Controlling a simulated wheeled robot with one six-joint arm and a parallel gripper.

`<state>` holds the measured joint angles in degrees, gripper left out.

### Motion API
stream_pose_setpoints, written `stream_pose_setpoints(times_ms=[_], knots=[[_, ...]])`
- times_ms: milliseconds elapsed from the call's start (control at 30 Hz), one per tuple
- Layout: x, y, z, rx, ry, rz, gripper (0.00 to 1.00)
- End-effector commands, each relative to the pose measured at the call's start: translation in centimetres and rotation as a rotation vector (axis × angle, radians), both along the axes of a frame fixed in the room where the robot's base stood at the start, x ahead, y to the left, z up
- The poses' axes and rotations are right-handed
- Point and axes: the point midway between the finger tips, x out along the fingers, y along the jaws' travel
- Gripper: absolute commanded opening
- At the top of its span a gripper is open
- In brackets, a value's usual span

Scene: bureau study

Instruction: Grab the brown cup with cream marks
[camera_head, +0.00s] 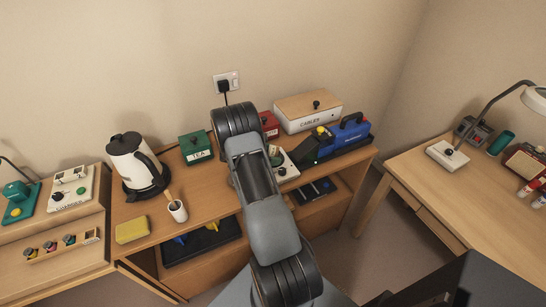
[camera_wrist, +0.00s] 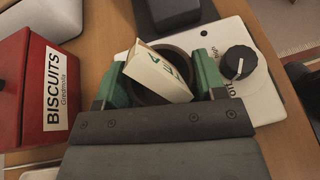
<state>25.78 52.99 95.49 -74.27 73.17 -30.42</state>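In the wrist view a dark brown round rim (camera_wrist: 178,58) shows between my fingers, apparently the cup seen from above. A cream packet with green marks (camera_wrist: 157,74) lies across it and hides much of it. Any cream marks on the cup's side are hidden. My gripper (camera_wrist: 162,80) has its green fingers on either side of the rim, close against it; whether they press on it I cannot tell. The rim is over a white plate with a black knob (camera_wrist: 262,102). In the head view my arm mostly covers this spot, and the white plate (camera_head: 291,172) shows beside it.
A red biscuits box (camera_wrist: 38,85) stands close left of my gripper. In the head view a cables box (camera_head: 308,112) and a blue toolbox (camera_head: 350,131) stand right of my arm. A green tea box (camera_head: 196,148), kettle (camera_head: 133,163), white cup (camera_head: 178,211) and sponge (camera_head: 132,230) stand left.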

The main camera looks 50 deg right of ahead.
Motion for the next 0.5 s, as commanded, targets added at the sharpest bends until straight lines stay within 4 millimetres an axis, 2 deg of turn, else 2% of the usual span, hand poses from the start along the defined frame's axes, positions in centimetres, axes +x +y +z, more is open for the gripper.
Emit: stream_pose_setpoints(times_ms=[33, 267, 500], knots=[[0.0, 0.01, 0.0, 0.0, 0.0, 0.0, 0.57], [0.0, 0.02, 0.0, 0.0, 0.0, 0.0, 0.36], [0.01, 0.02, 0.01, 0.0, 0.0, 0.0, 0.36]])
